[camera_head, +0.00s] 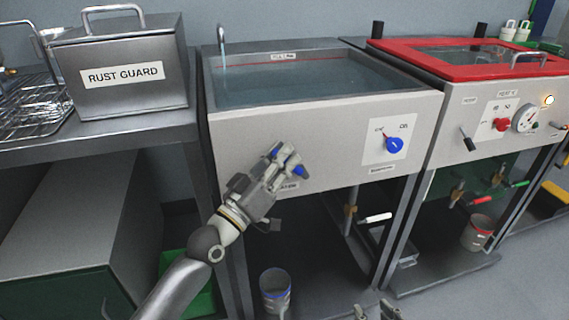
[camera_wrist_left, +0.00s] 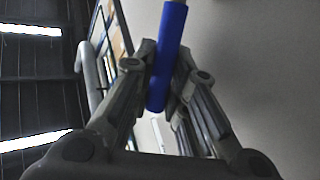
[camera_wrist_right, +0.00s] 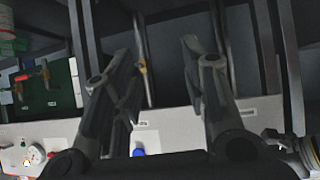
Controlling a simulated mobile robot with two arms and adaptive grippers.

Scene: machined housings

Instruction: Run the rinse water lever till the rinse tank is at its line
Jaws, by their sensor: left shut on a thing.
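The rinse tank (camera_head: 222,108) is an open steel basin in the middle of the head view. A thin stream runs from its spout (camera_head: 221,40) into the water (camera_head: 310,85). A red line (camera_head: 325,60) shows on the back inner wall, slightly above the water surface. My left gripper (camera_head: 286,162) is at the tank's front panel, shut on the blue lever handle (camera_wrist_left: 167,50), which shows between its fingers in the left wrist view. The fingers partly hide the lever in the head view. My right gripper (camera_wrist_right: 160,62) is open and empty; its fingertips show at the head view's bottom edge.
A blue knob (camera_head: 394,145) sits on the tank's front. A white-handled drain valve (camera_head: 375,218) and a bucket (camera_head: 275,290) are below. The RUST GUARD box (camera_head: 120,95) stands left; a red-rimmed tank (camera_head: 420,62) stands right.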

